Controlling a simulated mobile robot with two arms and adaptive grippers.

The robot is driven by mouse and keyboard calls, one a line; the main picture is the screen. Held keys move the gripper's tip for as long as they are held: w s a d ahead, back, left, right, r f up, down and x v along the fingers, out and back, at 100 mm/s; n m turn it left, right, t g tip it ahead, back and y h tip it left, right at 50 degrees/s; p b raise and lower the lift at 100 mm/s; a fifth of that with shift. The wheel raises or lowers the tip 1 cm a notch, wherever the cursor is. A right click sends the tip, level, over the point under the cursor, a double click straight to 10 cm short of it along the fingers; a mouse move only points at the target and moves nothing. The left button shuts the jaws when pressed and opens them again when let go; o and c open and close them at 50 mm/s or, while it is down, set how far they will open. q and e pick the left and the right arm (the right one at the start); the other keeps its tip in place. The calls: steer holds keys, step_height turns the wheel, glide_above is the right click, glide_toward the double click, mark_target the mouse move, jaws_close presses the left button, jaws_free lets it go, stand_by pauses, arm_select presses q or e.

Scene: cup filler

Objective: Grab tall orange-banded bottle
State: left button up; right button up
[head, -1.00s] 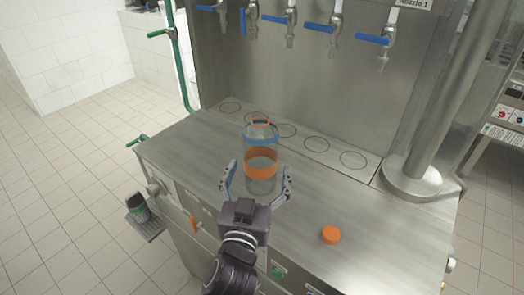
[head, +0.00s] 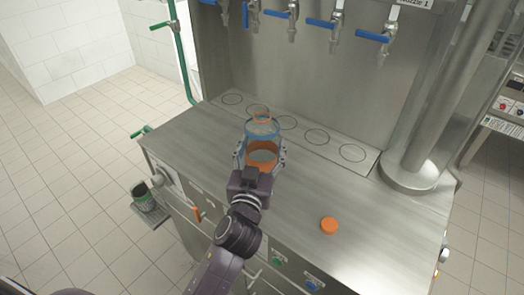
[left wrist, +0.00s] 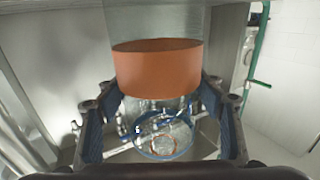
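The tall clear bottle stands upright on the steel counter, with an orange band (head: 262,148), a blue band higher up and an orange ring at its neck. My left gripper (head: 262,152) reaches it from the front, with one finger on each side at the orange band. In the left wrist view, the orange band (left wrist: 158,68) fills the space between the two fingers, which appear to touch its sides. The bottle's lower part is hidden behind my gripper in the head view. My right gripper is not in view.
An orange cap (head: 329,225) lies on the counter (head: 200,150) to the right. Several blue-handled taps (head: 335,22) hang above a strip with marked circles (head: 317,137) behind the bottle. A thick steel column (head: 425,110) stands at the right. A dark cup (head: 143,196) sits on a low shelf at left.

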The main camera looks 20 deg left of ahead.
arm_select(q)
steer(key=c, duration=0.6)
steer(key=shift+r, duration=0.15)
